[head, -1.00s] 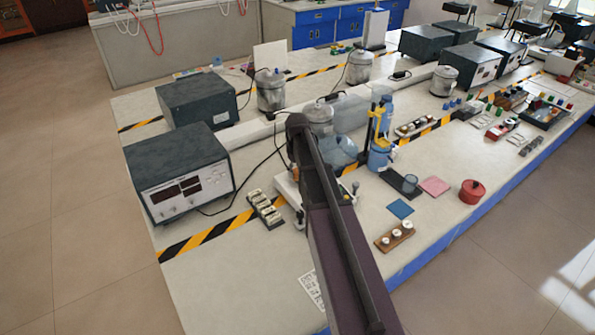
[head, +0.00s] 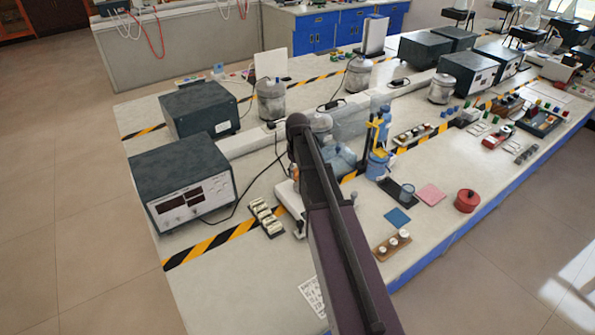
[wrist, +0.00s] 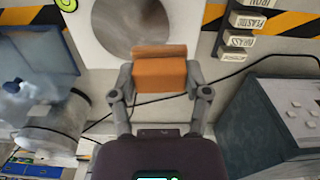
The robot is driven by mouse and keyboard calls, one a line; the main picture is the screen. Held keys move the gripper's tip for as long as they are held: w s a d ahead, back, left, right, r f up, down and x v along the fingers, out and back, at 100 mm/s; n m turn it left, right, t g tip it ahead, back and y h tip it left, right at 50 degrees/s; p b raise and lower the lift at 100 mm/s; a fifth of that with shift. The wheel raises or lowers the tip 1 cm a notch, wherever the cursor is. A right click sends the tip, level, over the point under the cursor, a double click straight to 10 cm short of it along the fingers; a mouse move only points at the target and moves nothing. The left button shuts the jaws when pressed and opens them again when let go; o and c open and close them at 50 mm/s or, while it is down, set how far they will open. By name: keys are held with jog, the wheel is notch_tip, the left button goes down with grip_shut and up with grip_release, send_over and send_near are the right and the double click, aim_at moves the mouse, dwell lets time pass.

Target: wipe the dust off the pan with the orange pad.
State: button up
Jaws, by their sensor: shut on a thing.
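The orange pad (wrist: 160,74) is held between the two fingers of my gripper (wrist: 160,82) in the wrist view. The pan (wrist: 128,22) is a round grey metal disc on a white balance (wrist: 95,50), cut off by the top edge. Its surface looks mottled grey with a darker patch. The pad overlaps the pan's lower edge in this view; I cannot tell whether it touches. In the head view the white balance (head: 287,197) shows beside my arm, which hides the pan and most of my gripper.
A row of labelled blocks (head: 266,217) lies left of the balance. A dark power supply (head: 182,185) stands further left, with a black cable between. A blue and yellow stand (head: 378,150) and a blue tile (head: 397,216) are to the right. The bench's near left corner is clear.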

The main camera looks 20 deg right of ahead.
jog(key=shift+r, duration=0.15)
jog(key=shift+r+p, duration=1.4)
jog(key=shift+p, duration=0.15)
